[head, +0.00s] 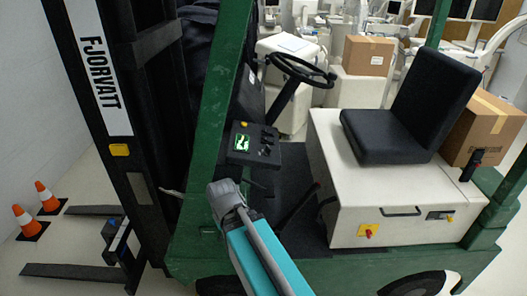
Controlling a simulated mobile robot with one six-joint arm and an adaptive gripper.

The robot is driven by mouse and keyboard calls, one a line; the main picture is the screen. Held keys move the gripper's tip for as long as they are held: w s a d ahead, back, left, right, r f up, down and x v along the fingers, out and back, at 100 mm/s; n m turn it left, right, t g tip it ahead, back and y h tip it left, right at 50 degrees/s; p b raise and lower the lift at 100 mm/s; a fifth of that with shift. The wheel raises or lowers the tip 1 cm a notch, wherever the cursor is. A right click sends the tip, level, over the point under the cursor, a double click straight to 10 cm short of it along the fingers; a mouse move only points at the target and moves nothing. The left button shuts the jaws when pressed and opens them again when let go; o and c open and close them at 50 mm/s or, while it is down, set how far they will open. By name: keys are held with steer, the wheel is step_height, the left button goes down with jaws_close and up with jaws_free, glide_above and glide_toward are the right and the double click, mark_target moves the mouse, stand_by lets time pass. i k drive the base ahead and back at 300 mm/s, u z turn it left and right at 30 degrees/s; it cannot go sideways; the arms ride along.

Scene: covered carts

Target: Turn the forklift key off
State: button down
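The forklift has a green frame (210,130) and a dark dashboard panel (254,146) below the steering wheel (300,70). The panel carries a lit green display (242,142), a small yellow light and small dark controls at its right side. I cannot make out which of these is the key. A red knob on a yellow plate (368,231) sits on the white seat base. My teal arm reaches up from the bottom, and its grey wrist end is just below and left of the panel. My gripper's fingers cannot be made out there; nothing held shows.
The black seat (415,105) is on the white base (385,190), with a lever (472,163) at its right. The dark mast (125,120) and green post stand left of my arm. Two orange cones (26,221) stand by the forks. Cardboard boxes (367,54) and equipment are behind.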

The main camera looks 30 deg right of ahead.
mark_target(267, 153)
steer(key=u, duration=0.25)
steer(key=k, duration=1.4)
steer(key=z, duration=0.55)
steer(key=i, duration=1)
